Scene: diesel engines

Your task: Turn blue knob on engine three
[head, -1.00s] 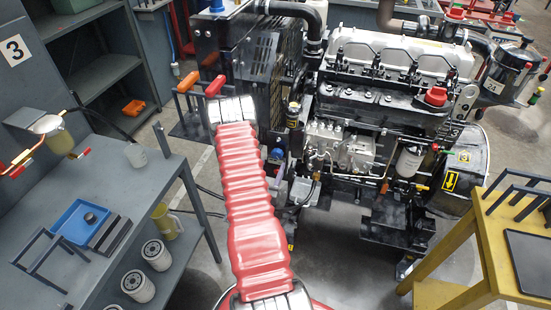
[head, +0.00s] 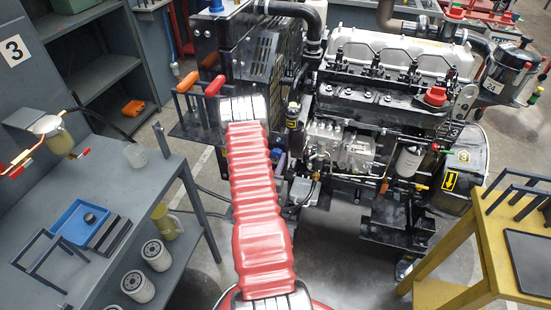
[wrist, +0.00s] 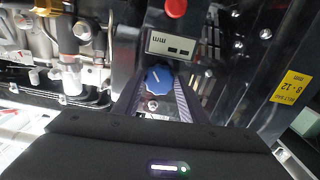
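The blue knob (wrist: 158,79) shows in the upper middle of the wrist view, with a white pointer line on its face. It sits on a dark panel of the engine (head: 385,100), below a small display (wrist: 172,45) and a red button. My gripper (wrist: 158,85) has one finger on each side of the knob in the picture. The fingers look apart, with the knob between them. I cannot tell whether they touch it. In the head view my red-sleeved arm hides the gripper, and only a bluish bit shows beside the arm.
A grey bench (head: 150,195) with a blue tray (head: 80,222) stands at left, near a cabinet marked 3 (head: 45,60). A yellow table (head: 470,240) stands at right. Hoses and pipes crowd the engine's front. Some floor is bare between bench and engine.

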